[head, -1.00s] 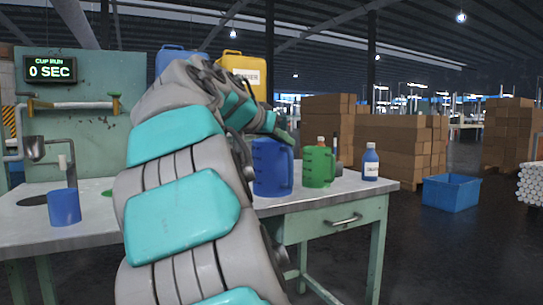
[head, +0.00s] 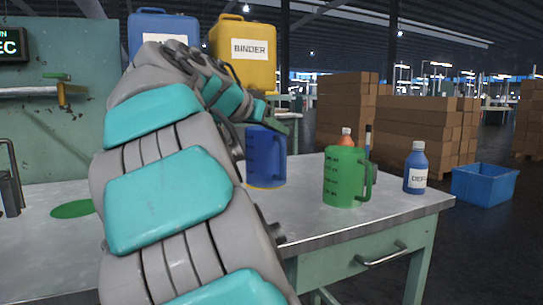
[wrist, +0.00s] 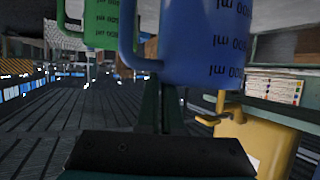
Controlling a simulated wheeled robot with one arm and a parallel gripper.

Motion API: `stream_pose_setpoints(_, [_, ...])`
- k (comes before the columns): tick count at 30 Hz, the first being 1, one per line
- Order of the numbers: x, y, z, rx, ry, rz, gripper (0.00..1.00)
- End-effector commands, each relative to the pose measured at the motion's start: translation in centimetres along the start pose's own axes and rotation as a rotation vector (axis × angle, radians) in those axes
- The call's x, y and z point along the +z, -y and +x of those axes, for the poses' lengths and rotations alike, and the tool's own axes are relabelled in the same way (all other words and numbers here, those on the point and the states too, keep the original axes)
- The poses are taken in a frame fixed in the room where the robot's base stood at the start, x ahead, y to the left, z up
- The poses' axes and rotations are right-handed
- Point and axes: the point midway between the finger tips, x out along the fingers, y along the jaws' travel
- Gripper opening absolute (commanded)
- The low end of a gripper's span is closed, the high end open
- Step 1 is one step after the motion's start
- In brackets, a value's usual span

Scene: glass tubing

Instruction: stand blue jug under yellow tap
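The blue jug (head: 266,155) hangs upright below my gripper (head: 275,123), above the table at its back. A thin yellow patch (head: 266,187) shows at its base; I cannot tell whether the jug touches it. In the upside-down wrist view, the blue jug (wrist: 202,40) fills the upper middle, its handle to the left. My gripper's fingers (wrist: 160,100) meet it near the handle top and appear shut on it, though the contact is dark. The yellow tap is not clearly visible in the head view; my arm covers that part.
A green jug (head: 342,178) stands right of the blue jug, with a blue bottle (head: 415,168) beyond. A yellow BINDER can (head: 243,52) and a blue can (head: 163,24) stand behind. A green disc (head: 72,209) lies on the table (head: 330,222) left of my arm.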

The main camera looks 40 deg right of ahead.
Motion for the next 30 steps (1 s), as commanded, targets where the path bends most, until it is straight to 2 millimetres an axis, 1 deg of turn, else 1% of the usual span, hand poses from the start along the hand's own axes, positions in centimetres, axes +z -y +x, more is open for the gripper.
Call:
stream_pose_setpoints(1, [-0.2,0.7,0.8,0.001,0.002,-0.001,0.00])
stream_pose_setpoints(3, [-0.4,1.6,1.8,0.001,0.004,-0.002,0.00])
stream_pose_setpoints(16, [-1.9,6.6,7.0,0.000,0.002,-0.001,0.00])
stream_pose_setpoints(24, [-2.7,8.9,9.4,0.000,0.002,-0.001,0.00])
stream_pose_setpoints(30, [-2.9,9.4,10.1,0.000,0.000,0.001,0.00])
